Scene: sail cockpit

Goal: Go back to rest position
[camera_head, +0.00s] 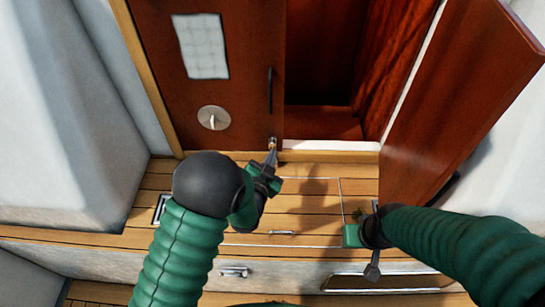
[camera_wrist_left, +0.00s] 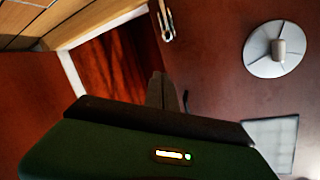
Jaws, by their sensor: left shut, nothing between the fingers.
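My left gripper (camera_head: 271,156) is shut and empty. In the head view its tip is close to a small metal latch (camera_head: 272,141) at the lower corner of the left door (camera_head: 240,85); whether they touch I cannot tell. In the left wrist view the shut fingers (camera_wrist_left: 157,90) point toward the doors, and the latch (camera_wrist_left: 165,22) appears apart from them. My right gripper (camera_head: 362,232) is low over the wooden deck near the right door (camera_head: 450,95); its fingers do not show clearly.
The left door carries a round disc with a handle (camera_head: 213,118), a paper sheet (camera_head: 201,46) and a dark bar handle (camera_head: 270,90). The right door stands open beside a dark red opening (camera_head: 322,60). The slatted deck (camera_head: 300,215) lies in front, with white walls at both sides.

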